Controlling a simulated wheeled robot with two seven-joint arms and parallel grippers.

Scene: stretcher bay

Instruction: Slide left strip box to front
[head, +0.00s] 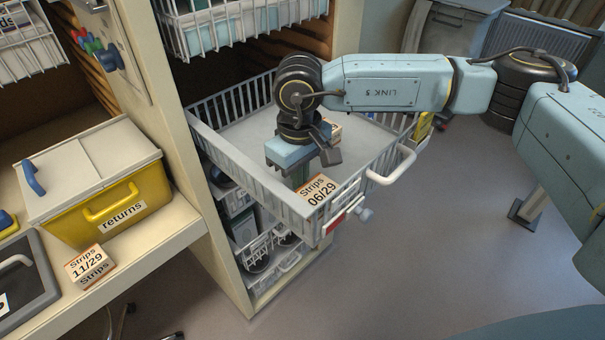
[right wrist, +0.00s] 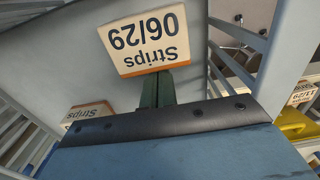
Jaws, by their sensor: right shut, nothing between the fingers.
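The strip box marked 06/29 (head: 317,190) is in the pulled-out wire drawer (head: 238,166), by its front panel. It shows upside down in the right wrist view (right wrist: 145,42). A second strip box (head: 333,127) is farther back in the drawer, partly hidden by my gripper; it also shows in the right wrist view (right wrist: 88,113). My right gripper (head: 301,182) reaches down into the drawer, shut and empty. Its fingertips (right wrist: 157,80) are right at the edge of the 06/29 box; I cannot tell whether they touch. My left gripper is out of view.
A strip box marked 11/29 (head: 89,267) stands on the left counter beside the yellow returns bin (head: 107,208). The drawer's white handle (head: 392,168) sticks out at its front. A cabinet side panel (head: 172,120) stands left of the drawer. Open floor lies in front.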

